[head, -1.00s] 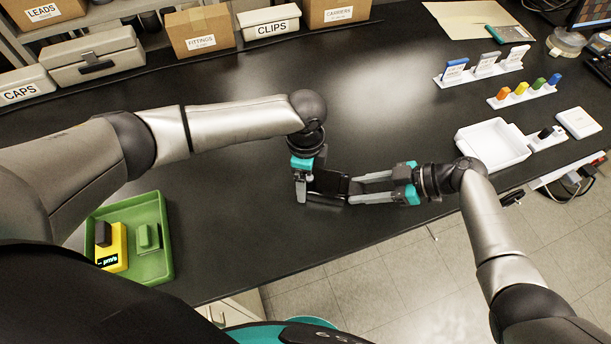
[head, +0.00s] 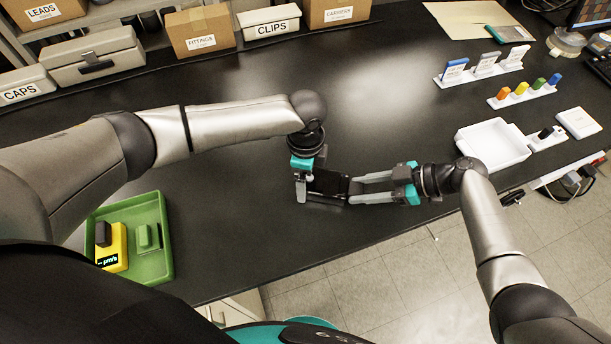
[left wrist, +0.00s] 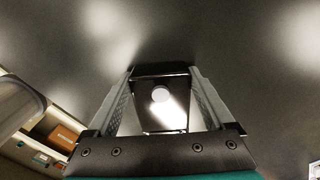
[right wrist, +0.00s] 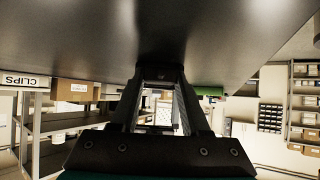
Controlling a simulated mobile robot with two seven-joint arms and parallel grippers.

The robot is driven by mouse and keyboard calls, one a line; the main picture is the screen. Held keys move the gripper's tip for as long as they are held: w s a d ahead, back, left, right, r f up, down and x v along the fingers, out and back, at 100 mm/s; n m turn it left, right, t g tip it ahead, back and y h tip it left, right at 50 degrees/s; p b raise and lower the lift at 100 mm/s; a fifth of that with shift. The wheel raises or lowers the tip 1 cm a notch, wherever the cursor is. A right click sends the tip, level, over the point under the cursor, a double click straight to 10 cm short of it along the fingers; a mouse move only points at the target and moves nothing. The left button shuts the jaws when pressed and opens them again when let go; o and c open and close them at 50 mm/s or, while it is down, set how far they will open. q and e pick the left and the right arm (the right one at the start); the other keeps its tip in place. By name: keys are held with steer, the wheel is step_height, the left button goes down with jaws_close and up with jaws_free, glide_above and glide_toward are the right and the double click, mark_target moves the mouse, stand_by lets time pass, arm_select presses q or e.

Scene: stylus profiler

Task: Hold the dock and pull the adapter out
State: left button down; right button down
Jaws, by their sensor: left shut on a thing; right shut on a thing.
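The dock (head: 328,183) is a small black block on the dark bench, low in the middle of the head view. My left gripper (head: 311,189) is shut on it from the left. In the left wrist view the dock (left wrist: 160,72) shows dark between the fingers, with a pale round spot and a glossy face. My right gripper (head: 356,190) comes in from the right and is shut on the adapter (head: 354,187), a small dark piece at the dock's right side. The fingers mostly hide the adapter, and I cannot tell whether it is still seated in the dock.
A green tray (head: 166,262) with a yellow meter stands at the lower left. A white tray (head: 487,158) and racks of coloured pieces (head: 523,95) are at the right. Boxes line the back. The bench's front edge runs just below the grippers. The bench middle is clear.

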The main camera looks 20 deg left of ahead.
arm_select(q)
steer(key=shift+s+a+f, duration=0.1)
steer(key=shift+s+f, duration=0.05)
steer(key=shift+s, duration=0.15)
arm_select(e)
steer(key=shift+w+d+r, duration=0.15)
steer(key=shift+w+d, duration=0.15)
steer(key=shift+d, duration=0.2)
steer(key=shift+s+d, duration=0.2)
steer(key=shift+s, duration=0.05)
arm_select(q)
steer(key=shift+w, duration=0.1)
arm_select(e)
steer(key=shift+w+d, duration=0.1)
steer(key=shift+d, duration=1.35)
steer(key=shift+v, duration=2.85)
arm_select(q)
steer(key=shift+w, duration=0.1)
arm_select(e)
steer(key=shift+d, duration=0.15)
arm_select(q)
jaws_free()
arm_select(e)
steer(key=shift+f, duration=0.25)
